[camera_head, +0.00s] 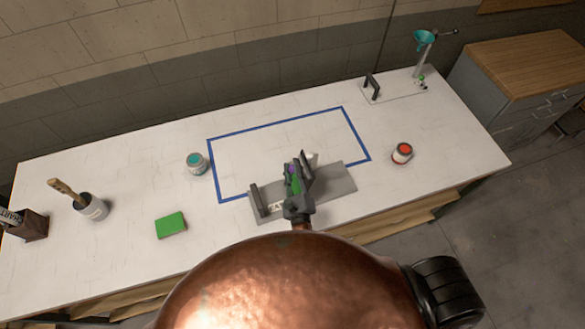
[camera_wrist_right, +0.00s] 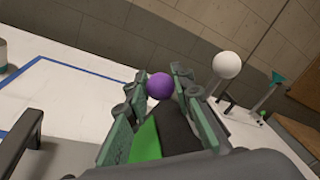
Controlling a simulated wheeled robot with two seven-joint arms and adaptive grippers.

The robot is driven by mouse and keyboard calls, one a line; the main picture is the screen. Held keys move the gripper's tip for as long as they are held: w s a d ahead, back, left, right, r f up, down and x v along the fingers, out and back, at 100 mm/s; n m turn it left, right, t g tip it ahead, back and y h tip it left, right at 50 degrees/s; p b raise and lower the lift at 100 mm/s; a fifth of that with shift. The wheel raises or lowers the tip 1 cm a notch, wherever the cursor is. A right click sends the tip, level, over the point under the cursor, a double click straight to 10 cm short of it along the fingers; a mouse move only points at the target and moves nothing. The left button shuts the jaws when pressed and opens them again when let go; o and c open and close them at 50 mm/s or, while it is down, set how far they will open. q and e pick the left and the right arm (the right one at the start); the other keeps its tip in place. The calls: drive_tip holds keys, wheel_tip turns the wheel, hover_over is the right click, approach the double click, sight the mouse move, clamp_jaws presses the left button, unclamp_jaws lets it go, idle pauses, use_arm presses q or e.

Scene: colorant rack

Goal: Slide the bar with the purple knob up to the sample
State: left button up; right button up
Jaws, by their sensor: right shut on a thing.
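A grey plate (camera_head: 338,186) lies on the table at the front edge of the blue outline. My right gripper (camera_head: 292,170) is over its middle, fingers pointing away from me. The purple knob (camera_wrist_right: 160,86) sits between its fingertips in the right wrist view, and the fingers are shut on it. A dark bar (camera_wrist_right: 180,130) lies below and between the fingers, beside a green surface (camera_wrist_right: 146,142) that I cannot identify. A dark upright bar (camera_head: 257,200) stands at the plate's left end. A white ball (camera_wrist_right: 227,65) is just right of the fingers. I cannot pick out the sample. My left gripper is not in view.
A teal-lidded jar (camera_head: 196,163) stands left of the blue outline, and a red-topped jar (camera_head: 402,152) stands to the right. A green block (camera_head: 171,225) and a brush pot (camera_head: 91,206) are at the left. A stand with a teal funnel (camera_head: 425,42) is at the back right.

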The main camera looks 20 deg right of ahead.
clamp_jaws()
drive_tip(key=f+b, duration=0.1)
drive_tip(key=a+f+b, duration=0.1)
drive_tip(key=f, duration=0.3)
drive_tip(key=shift+a+f+b, duration=0.15)
drive_tip(key=shift+a+b, duration=0.1)
drive_tip(key=shift+b, duration=0.15)
drive_tip(key=o, duration=0.7)
unclamp_jaws()
drive_tip(key=shift+o, duration=0.2)
drive_tip(key=shift+s, duration=0.15)
